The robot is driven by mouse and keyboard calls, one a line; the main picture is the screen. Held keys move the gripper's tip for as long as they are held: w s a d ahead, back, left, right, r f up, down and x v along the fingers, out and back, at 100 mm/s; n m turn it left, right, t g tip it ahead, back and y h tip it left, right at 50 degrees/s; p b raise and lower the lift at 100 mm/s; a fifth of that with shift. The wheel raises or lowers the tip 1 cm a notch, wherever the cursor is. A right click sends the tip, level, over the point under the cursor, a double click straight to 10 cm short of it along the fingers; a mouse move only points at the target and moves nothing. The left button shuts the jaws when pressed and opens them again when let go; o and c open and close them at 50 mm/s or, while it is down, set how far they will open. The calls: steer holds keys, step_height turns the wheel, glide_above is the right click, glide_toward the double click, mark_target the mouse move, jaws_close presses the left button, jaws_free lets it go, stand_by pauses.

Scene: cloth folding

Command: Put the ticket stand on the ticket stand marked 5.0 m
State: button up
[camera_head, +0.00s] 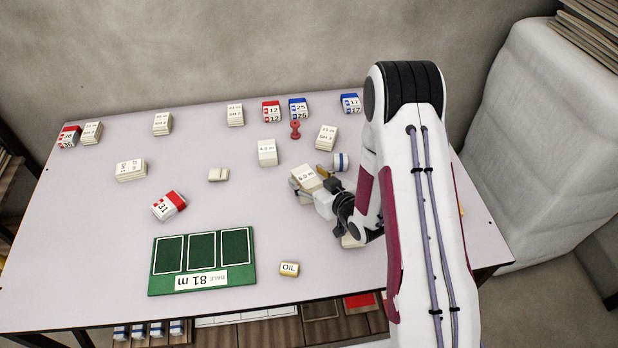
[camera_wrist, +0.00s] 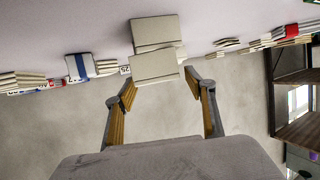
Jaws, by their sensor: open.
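Several cream ticket stands stand on the pale table. One (camera_head: 306,177), with a label that looks like 5.0 m or 6.0 m, stands right at my gripper (camera_head: 310,192). Another, marked 4.0 m (camera_head: 267,152), stands a little behind and to the left. In the wrist view my gripper (camera_wrist: 160,80) is open, with its two orange-padded fingers apart. A blank cream face (camera_wrist: 157,68) shows between and just beyond the fingertips. A second cream face (camera_wrist: 155,31) lies beyond it; I cannot tell if they are one stand. Contact with the fingers is unclear.
An OIL block (camera_head: 289,269), a red-and-white block (camera_head: 169,205) and a small cream block (camera_head: 218,175) lie nearby. A red peg (camera_head: 295,129) and a blue-and-white cylinder (camera_head: 341,162) stand behind. The table's left-middle is mostly free.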

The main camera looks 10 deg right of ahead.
steer(key=v, duration=1.2)
steer(key=shift+w+d, duration=0.1)
stand_by(0.6)
steer(key=s+d+r+m+g+h, duration=0.1)
steer(key=s+d+r+g+h, duration=0.15)
steer(key=r, duration=0.55)
steer(key=s+d+r+g+h, duration=0.1)
steer(key=d+r+h, duration=0.25)
steer(key=r, duration=0.45)
steer(key=s+a+r+m+g, duration=0.1)
steer(key=s+r, duration=0.2)
steer(key=s, duration=0.4)
steer(key=s+a+r+m+g, duration=0.1)
steer(key=s+r, duration=0.3)
steer(key=s, duration=0.4)
steer(key=s+a+r+m+g+y, duration=0.1)
steer(key=s+a+r, duration=0.1)
steer(key=s, duration=0.5)
steer(key=shift+v, duration=0.85)
